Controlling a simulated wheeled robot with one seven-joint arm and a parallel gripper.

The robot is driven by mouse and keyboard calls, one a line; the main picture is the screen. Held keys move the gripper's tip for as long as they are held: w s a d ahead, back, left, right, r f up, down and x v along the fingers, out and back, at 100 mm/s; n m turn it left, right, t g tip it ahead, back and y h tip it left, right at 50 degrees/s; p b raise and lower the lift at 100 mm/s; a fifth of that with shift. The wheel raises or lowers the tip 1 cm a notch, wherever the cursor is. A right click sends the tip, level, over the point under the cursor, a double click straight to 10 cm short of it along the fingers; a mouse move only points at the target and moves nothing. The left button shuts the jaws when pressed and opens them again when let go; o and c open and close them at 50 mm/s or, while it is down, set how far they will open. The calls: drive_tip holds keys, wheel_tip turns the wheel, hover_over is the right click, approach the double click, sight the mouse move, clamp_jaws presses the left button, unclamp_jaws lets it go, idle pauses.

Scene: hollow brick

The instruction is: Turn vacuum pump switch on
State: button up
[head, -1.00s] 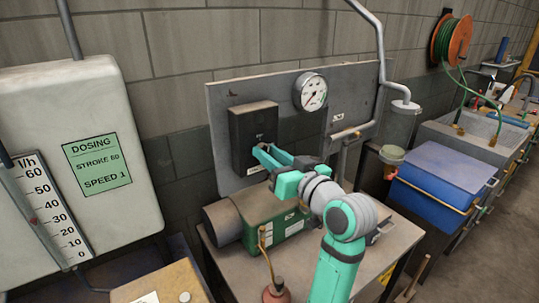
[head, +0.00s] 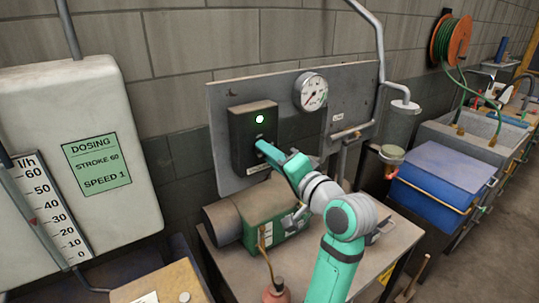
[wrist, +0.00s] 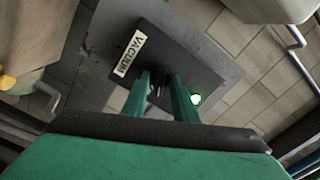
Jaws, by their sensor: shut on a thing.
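The vacuum pump switch box (head: 248,124) is a dark box on the grey backboard. A round light (head: 259,119) glows white-green on its front; it also shows in the wrist view (wrist: 196,99). My gripper (head: 262,147) reaches the lower front of the box. In the wrist view my gripper (wrist: 165,92) has its teal fingers around a small dark switch lever (wrist: 157,88), and it is shut on it. The lever is mostly hidden by the fingers.
A round gauge (head: 311,92) is on the backboard (head: 345,85) right of the box. Below, a green pump (head: 262,222) stands on the bench. A white dosing tank (head: 90,150) is at left, and a blue bin (head: 440,185) at right.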

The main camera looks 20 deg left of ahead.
drive_tip(key=m, duration=0.5)
drive_tip(key=shift+m, duration=0.3)
idle(0.4)
drive_tip(key=o, duration=1)
drive_tip(key=shift+o, duration=0.2)
drive_tip(key=v, duration=1.1)
drive_tip(key=shift+f, duration=0.1)
